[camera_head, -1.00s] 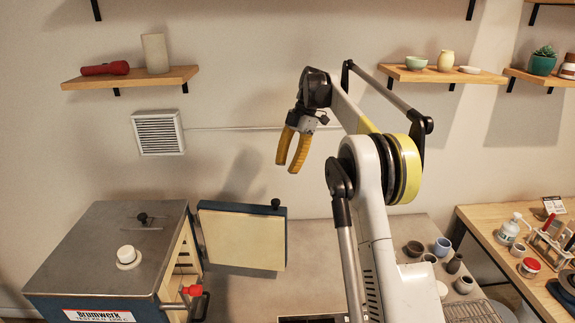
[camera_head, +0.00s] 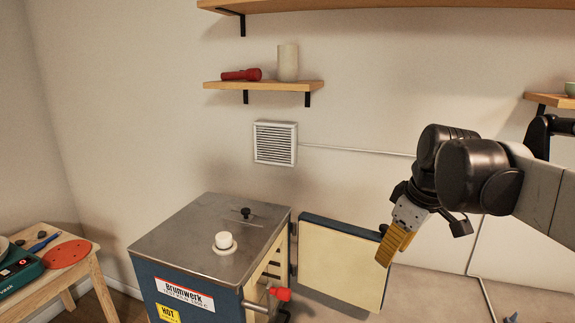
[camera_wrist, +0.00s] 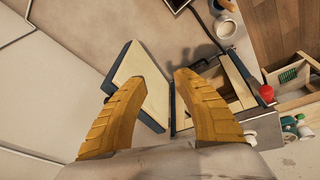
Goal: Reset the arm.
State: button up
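My gripper (camera_head: 397,243) hangs from my bent arm at the right of the head view, in front of the kiln's open door (camera_head: 345,265). Its yellow fingers point down. In the wrist view my gripper (camera_wrist: 161,78) has its two fingers apart with nothing held between them. The cream door (camera_wrist: 143,80) shows behind the fingers there. The blue-sided kiln (camera_head: 205,255) with a grey top stands left of my gripper.
A red-tipped latch handle (camera_head: 280,293) juts from the kiln's front. A wooden table (camera_head: 60,283) stands at far left. A wall shelf (camera_head: 265,85) holds a red flashlight (camera_head: 241,75) and a pale vase (camera_head: 288,62). The wall above my gripper is bare.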

jog(key=s+a+f+m+t+b, duration=0.1)
jog(key=s+f+m+t+b, duration=0.1)
jog(key=s+f, duration=0.6)
jog(key=s+a+f+m+t+h+b, duration=0.1)
jog(key=s+f+m+b, duration=0.3)
jog(key=s+f+m, duration=0.2)
notch_tip(320, 180, down, 4)
jog(key=shift+s+a+f+t+b, duration=0.25)
jog(key=shift+s+t+b, duration=0.15)
jog(key=shift+s, duration=0.6)
